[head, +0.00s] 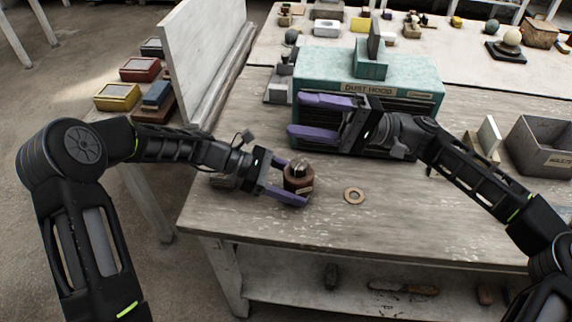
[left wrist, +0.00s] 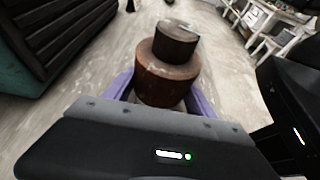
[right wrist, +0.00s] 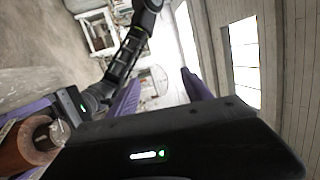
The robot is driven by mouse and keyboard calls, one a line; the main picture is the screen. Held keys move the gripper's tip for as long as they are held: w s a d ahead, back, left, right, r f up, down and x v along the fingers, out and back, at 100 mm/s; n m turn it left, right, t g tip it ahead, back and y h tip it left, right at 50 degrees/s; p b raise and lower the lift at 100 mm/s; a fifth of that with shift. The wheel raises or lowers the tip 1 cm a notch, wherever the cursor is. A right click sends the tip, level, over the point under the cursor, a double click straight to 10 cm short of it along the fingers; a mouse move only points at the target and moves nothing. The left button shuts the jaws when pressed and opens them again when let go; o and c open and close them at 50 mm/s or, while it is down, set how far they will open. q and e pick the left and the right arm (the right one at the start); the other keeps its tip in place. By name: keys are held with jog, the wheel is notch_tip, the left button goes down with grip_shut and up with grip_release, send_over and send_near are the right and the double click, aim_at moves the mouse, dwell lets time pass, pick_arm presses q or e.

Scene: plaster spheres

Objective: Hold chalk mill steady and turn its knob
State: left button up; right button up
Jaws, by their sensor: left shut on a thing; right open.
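The chalk mill (head: 297,184) is a short reddish-brown cylinder with a small label, upright near the table's front edge. Its knob (left wrist: 176,41) is a darker brown, narrower cylinder on top of the body (left wrist: 166,76) in the left wrist view. My left gripper (head: 287,186) is shut on the mill body, one purple finger on each side. My right gripper (head: 296,115) is open and empty, behind and above the mill, in front of the dust hood. The mill also shows at the lower left of the right wrist view (right wrist: 22,150), outside the right fingers.
The teal dust hood (head: 312,62) stands behind my right gripper. A grey bin (head: 541,146) stands at the far right. A pale upright panel (head: 200,55) rises at the back left. The front right tabletop is clear.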

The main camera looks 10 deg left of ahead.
jog(key=w+d+f+m+h, duration=0.1)
jog(key=w+d+f+m, duration=0.15)
jog(key=f+m, duration=0.5)
jog(key=m+t+h, duration=0.1)
jog(key=m+h, duration=0.1)
jog(key=m, duration=0.9)
send_near(286, 171)
jog(key=d+r, duration=0.1)
jog(key=d, duration=0.1)
jog(key=shift+r, duration=0.2)
jog(key=shift+a, duration=0.15)
jog(key=a, duration=0.4)
jog(key=s+a, duration=0.1)
jog(key=a, duration=0.6)
jog(key=shift+s+a, duration=0.3)
jog(key=shift+s, duration=0.05)
jog(key=shift+c, duration=0.4)
grip_shut()
